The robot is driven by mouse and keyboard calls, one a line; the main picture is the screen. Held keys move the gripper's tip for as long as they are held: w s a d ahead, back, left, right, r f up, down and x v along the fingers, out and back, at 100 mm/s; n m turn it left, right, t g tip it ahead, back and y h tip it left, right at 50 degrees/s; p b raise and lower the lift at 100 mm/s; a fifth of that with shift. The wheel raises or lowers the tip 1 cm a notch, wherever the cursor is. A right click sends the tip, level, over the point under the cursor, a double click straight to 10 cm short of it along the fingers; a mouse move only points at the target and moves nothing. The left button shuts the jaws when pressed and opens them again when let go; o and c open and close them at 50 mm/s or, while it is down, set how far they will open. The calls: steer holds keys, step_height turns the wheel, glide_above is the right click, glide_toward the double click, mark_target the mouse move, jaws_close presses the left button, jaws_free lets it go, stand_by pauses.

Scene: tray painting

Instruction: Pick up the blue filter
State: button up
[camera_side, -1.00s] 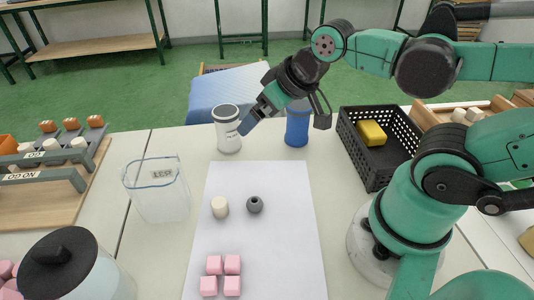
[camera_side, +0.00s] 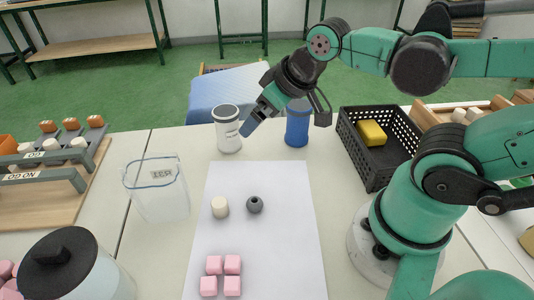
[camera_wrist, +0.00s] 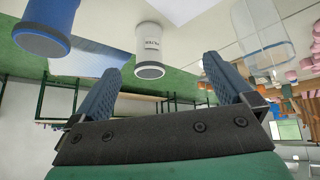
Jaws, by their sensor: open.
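The blue filter (camera_side: 297,127) is a blue canister standing upright on the table at the back, left of the black basket. It also shows upside down at the upper left of the wrist view (camera_wrist: 45,22), outside the span between my fingers. My gripper (camera_side: 250,125) is open, tilted down to the left, with its blue fingers left of the blue filter and close to the white filter in the picture. In the wrist view my gripper (camera_wrist: 165,62) has its fingers spread with nothing between them.
A white filter (camera_side: 228,132) stands left of the blue one and shows ahead of my fingers in the wrist view (camera_wrist: 151,42). A black basket (camera_side: 375,165) holds a yellow block (camera_side: 372,133). A clear container (camera_side: 160,195) stands left. White paper (camera_side: 275,245) bears small pieces.

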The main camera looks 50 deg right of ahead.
mark_target(299, 110)
steer(key=w+d+f+n+g+h, duration=0.1)
steer(key=d+n+g+h, duration=0.1)
steer(key=n+h, duration=0.1)
steer(key=w+d+f+n+g+h, duration=0.1)
steer(key=d+n+g+h, duration=0.1)
steer(key=n, duration=0.3)
steer(key=w+d+f+n+g+h, duration=0.1)
steer(key=d+f+n+g+h, duration=0.1)
steer(key=d+n+h, duration=0.2)
steer(key=shift+w+d+n+g+h, duration=0.1)
steer(key=shift+d+n+g+h, duration=0.05)
steer(key=shift+n+g+h, duration=0.2)
steer(key=shift+d+f+n+g+h, duration=0.25)
steer(key=shift+n+g+h, duration=0.1)
steer(key=shift+n+h, duration=0.2)
steer(key=shift+s+d+f+n+g+h, duration=0.1)
steer(key=shift+s+f+n+g+h, duration=0.1)
steer(key=shift+n+g+h, duration=0.25)
steer(key=shift+s+d+f+n+g+h, duration=0.15)
steer(key=shift+s+n+g+h, duration=0.1)
steer(key=shift+h, duration=0.3)
steer(key=shift+f, duration=0.1)
steer(key=shift+x, duration=2.7)
steer(key=shift+s, duration=0.1)
steer(key=c, duration=1.3)
